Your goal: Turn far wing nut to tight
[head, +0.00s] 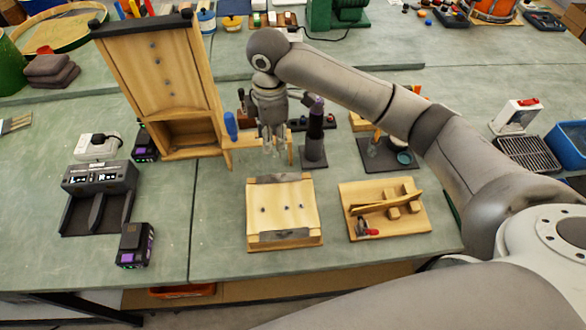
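My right gripper (273,152) points straight down at the middle of the bench, in front of a small wooden stand and beyond the square wooden block. Its fingertips look a little apart, with nothing visible between them. The square wooden block (283,220) has dark metal strips along its far and near edges and a few small dark fittings on top. I cannot make out any wing nut for certain; such parts are too small to tell here. My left gripper is not in view.
A tall wooden frame (190,75) stands left of the gripper. A dark upright tool (315,135) stands close on its right. A wooden jig (385,212) with a red-handled tool lies right of the block. A charger (100,185) sits at left. Bench around the block is clear.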

